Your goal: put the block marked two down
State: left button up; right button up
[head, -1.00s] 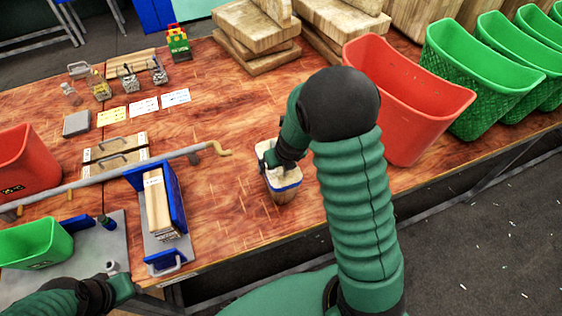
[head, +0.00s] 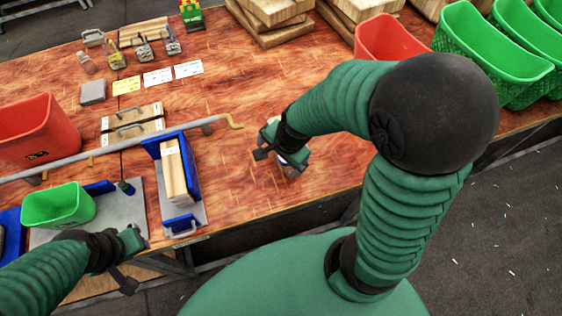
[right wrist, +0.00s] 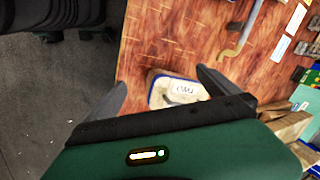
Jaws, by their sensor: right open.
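The block marked two (right wrist: 178,92) stands on the red-brown wooden table, its pale top with the word label and blue edge facing up in the right wrist view. In the head view only a bit of the block (head: 298,157) shows behind my right gripper (head: 277,162). My right gripper is open and empty above the block. In the right wrist view its fingertips (right wrist: 160,78) spread either side of the block, apart from it. My left gripper (head: 130,262) hangs at the front left table edge; its fingers are unclear.
A blue press frame with wooden boards (head: 172,172) stands left of the block. A long metal bar (head: 130,148) with a brass hook reaches toward it. A green bin (head: 58,207) and a red bin (head: 35,130) stand at left. Table around the block is clear.

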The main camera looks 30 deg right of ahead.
jog(key=s+f+n+b, duration=0.1)
jog(key=n, duration=0.4)
jog(key=s+a+f+n+b, duration=0.1)
jog(key=n, duration=0.4)
jog(key=s+a+n+b, duration=0.1)
jog(key=s+n, duration=0.1)
jog(key=n, duration=0.2)
jog(key=shift+f+n+g+h+b, duration=0.3)
jog(key=shift+f+n+b, duration=0.1)
jog(key=shift+a, duration=0.1)
